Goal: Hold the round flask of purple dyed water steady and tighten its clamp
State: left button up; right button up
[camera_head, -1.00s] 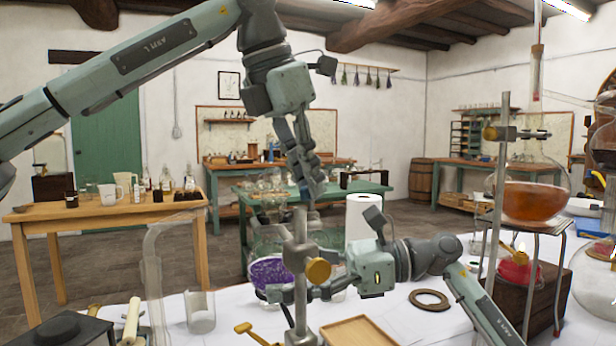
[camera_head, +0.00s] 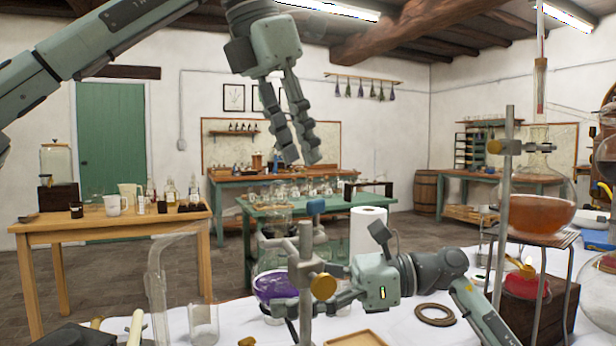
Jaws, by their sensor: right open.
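The round flask of purple dyed water (camera_head: 272,286) stands at the lower middle in the head view, partly hidden by a metal stand rod (camera_head: 305,250). A clamp with a brass knob (camera_head: 323,286) sits on this rod. My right gripper (camera_head: 292,305) comes in from the right, low beside the flask and behind the rod. Its jaws are open, but the rod and clamp partly hide them, and contact with the flask cannot be told. My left gripper (camera_head: 302,160) hangs high above the rod, apart from everything, its two fingers pointing down with a gap between them.
At the right, a flask of orange liquid (camera_head: 540,212) sits on a tripod above a red burner (camera_head: 525,284). A glass beaker (camera_head: 203,324) and a clear bent glass piece (camera_head: 157,285) stand left of the purple flask. A paper roll (camera_head: 368,232) and a flat ring (camera_head: 435,315) are nearby.

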pick_arm(q)
jog(key=shift+v, duration=2.35)
pick_arm(e)
jog(key=o, duration=0.5)
jog(key=d, duration=0.8)
jog(key=d+r, duration=0.1)
jog(key=d, duration=0.3)
jog(key=shift+a, duration=0.15)
